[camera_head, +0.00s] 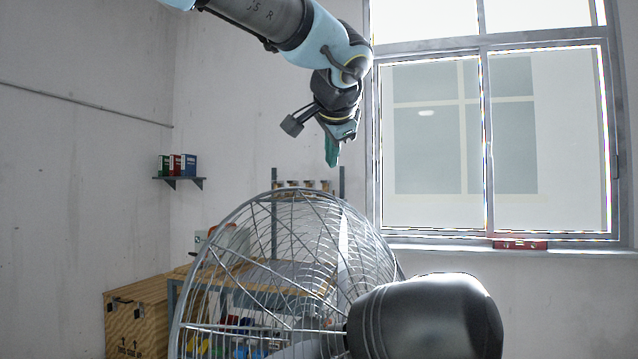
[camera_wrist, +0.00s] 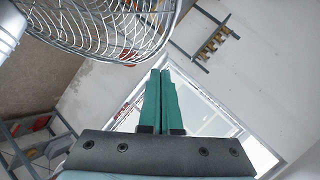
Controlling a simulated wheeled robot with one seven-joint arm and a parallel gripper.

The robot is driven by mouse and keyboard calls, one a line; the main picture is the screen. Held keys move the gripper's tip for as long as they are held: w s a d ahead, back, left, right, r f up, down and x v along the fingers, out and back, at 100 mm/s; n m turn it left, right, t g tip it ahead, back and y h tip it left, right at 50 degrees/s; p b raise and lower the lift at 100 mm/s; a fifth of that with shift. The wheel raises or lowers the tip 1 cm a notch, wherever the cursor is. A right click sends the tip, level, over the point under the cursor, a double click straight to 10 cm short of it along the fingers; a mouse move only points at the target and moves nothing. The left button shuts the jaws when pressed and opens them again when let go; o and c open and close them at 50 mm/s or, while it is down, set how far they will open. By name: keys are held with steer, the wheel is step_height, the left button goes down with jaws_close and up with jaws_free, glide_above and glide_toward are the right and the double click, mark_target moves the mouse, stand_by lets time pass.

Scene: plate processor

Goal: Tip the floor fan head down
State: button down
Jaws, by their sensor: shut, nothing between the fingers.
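The floor fan head has a round grey wire cage (camera_head: 255,230) and a dark motor housing (camera_head: 425,318) at its right in the head view. The cage stands roughly upright, its rim facing left. My gripper (camera_head: 332,160) points down above the top of the cage, with a visible gap to the wires. Its green fingers are together with nothing between them. In the wrist view, my gripper (camera_wrist: 160,78) is shut, and the cage (camera_wrist: 110,25) is at the upper left, apart from the fingertips. The fan's stand is out of view in the head view.
A window (camera_head: 490,140) fills the right wall area, with a red level (camera_head: 520,245) on its sill. A wooden crate (camera_head: 138,318) and a workbench (camera_head: 200,275) stand behind the cage. A small shelf (camera_head: 180,179) holds binders. Air around the gripper is clear.

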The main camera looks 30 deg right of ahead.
mark_target(318, 193)
steer(key=w+f, duration=0.1)
steer(key=w, duration=0.1)
steer(key=w+f+p, duration=0.1)
steer(key=w+f, duration=0.1)
steer(key=w+d+f+p, duration=0.1)
steer(key=w, duration=0.2)
steer(key=shift+f, duration=0.4)
steer(key=shift+w+a+f, duration=0.1)
steer(key=shift+w+f, duration=0.15)
steer(key=shift+f, duration=0.1)
